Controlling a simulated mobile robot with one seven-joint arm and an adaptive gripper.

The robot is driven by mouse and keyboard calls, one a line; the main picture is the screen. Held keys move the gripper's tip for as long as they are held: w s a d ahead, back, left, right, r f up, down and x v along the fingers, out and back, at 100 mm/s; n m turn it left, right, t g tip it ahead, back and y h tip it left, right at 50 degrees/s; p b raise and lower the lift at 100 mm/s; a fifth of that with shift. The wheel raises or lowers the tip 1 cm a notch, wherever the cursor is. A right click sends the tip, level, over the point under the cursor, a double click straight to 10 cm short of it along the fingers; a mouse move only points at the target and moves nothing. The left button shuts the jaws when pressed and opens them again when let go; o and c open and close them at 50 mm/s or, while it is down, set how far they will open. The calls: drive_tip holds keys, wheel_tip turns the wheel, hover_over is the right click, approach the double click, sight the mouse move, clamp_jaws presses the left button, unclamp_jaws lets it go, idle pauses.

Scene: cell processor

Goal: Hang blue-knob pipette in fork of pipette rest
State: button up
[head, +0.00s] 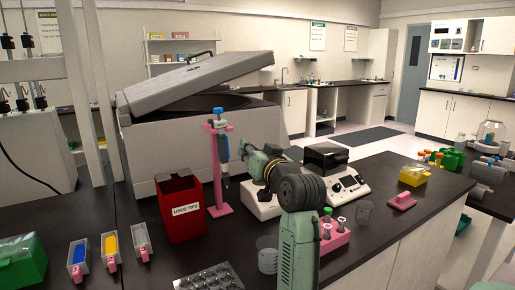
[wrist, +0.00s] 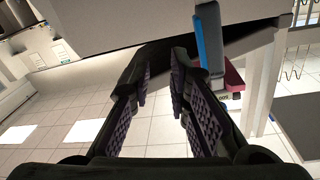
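The pink pipette rest (head: 219,208) stands upright on the dark bench in the head view. The pipette with the blue knob (head: 217,111) is upright at the rest's top, its body (head: 223,152) hanging down in front of the post. I cannot tell how deep it sits in the fork. My gripper (head: 243,153) is just right of the pipette, partly hidden behind my arm. In the wrist view my gripper (wrist: 160,75) has its purple-padded fingers apart with nothing between them. A grey and blue piece (wrist: 208,38), seemingly the pipette, is outside the right finger.
A red used-tips bin (head: 181,208) stands left of the rest. A large grey centrifuge (head: 160,145) with a raised lid is behind. A clear beaker (head: 267,257) and a pink tube rack (head: 333,238) are near my arm. Tip holders and a green box (head: 22,262) are at left.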

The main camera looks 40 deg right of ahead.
drive_tip(key=w+a+y, duration=0.1)
drive_tip(key=w+a, duration=0.1)
drive_tip(key=a, duration=0.1)
drive_tip(key=w+a+n+y, duration=0.1)
drive_tip(key=w+a, duration=0.1)
drive_tip(key=w, duration=0.1)
drive_tip(key=shift+w+a+n, duration=0.15)
drive_tip(key=shift+a+n, duration=0.15)
drive_tip(key=shift+a, duration=0.1)
drive_tip(key=shift+s+d+m+h, duration=0.3)
drive_tip(key=shift+s+d, duration=0.2)
drive_tip(key=shift+s, duration=1.65)
drive_tip(key=shift+s+d+m+h, duration=0.3)
drive_tip(key=shift+s+d, duration=0.25)
drive_tip(key=shift+s, duration=1.6)
drive_tip(key=shift+s+d+m+h, duration=0.2)
drive_tip(key=shift+s+d+h, duration=0.25)
drive_tip(key=shift+s, duration=1.7)
drive_tip(key=shift+d, duration=0.1)
drive_tip(key=shift+f, duration=0.1)
